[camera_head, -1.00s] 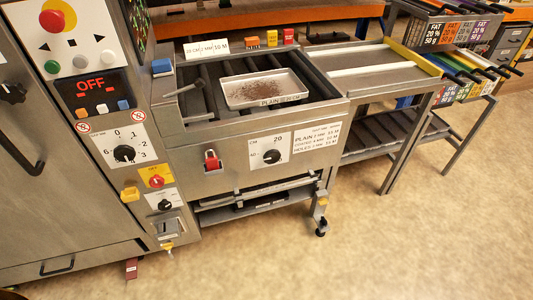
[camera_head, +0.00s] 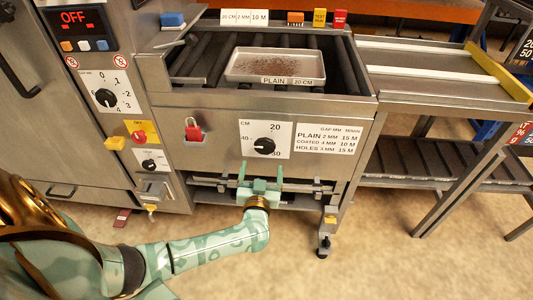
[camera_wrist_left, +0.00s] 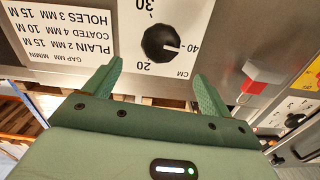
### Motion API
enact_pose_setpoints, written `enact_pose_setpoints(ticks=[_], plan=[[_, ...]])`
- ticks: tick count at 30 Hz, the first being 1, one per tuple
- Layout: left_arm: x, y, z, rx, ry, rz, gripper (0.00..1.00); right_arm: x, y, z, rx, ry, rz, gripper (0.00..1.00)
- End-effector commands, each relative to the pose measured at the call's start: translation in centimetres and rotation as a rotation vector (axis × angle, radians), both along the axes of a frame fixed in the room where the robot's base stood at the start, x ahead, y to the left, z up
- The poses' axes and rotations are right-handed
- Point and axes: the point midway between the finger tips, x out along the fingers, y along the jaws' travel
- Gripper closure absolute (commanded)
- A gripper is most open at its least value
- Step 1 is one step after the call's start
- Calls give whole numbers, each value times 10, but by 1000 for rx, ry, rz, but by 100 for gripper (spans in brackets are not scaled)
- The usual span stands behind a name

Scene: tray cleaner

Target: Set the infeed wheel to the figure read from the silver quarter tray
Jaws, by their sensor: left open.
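The silver tray (camera_head: 318,66) lies on the infeed rollers with brown crumbs in it. Its front label reads PLAIN, 20 CM. The black wheel (camera_head: 264,146) sits on a white CM plate on the front panel, with 20 at its top. In the left wrist view, upside down, the wheel (camera_wrist_left: 160,43) shows marks 20, 30 and 40, and its white pointer is towards 40. My left gripper (camera_head: 260,174) is open and empty, just below the plate. Its fingers (camera_wrist_left: 157,72) point at the wheel, apart from it. My right gripper is not in view.
A red padlock-like part (camera_head: 194,130) is left of the wheel. A settings chart (camera_head: 327,142) is to its right. A gap dial (camera_head: 106,98) and a yellow-backed red switch (camera_head: 140,135) are farther left. A rail (camera_head: 308,186) runs behind the gripper.

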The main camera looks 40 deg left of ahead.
Motion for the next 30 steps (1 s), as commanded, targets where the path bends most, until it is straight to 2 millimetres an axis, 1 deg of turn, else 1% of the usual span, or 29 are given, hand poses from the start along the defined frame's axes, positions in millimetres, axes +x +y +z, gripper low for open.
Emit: enact_pose_setpoints(ticks=[1, 5, 7, 10, 15, 23, 24, 26, 27, 28, 30], plan=[[12, 8, -7, 3, 3, 0, 16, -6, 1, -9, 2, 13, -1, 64], [38, 23, -7, 4, 3, 0, 16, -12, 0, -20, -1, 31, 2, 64], [50, 31, -6, 3, 3, 0, 16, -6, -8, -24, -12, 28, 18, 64], [62, 38, -5, 2, 2, -1, 16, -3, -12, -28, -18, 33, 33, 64], [72, 45, -3, 0, 1, 0, 16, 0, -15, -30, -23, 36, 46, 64], [74, 46, -1, 1, 1, 0, 16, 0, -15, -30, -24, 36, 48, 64], [74, 46, -1, 0, 0, 0, 22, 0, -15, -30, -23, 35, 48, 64], [74, 46, -1, 1, 1, 0, 39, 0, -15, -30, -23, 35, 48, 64], [74, 45, -1, 1, 1, 0, 50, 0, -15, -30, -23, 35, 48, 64], [74, 45, -1, 1, 1, 0, 58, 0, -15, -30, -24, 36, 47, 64], [74, 45, -1, 1, 1, 0, 59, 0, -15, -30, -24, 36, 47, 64]])
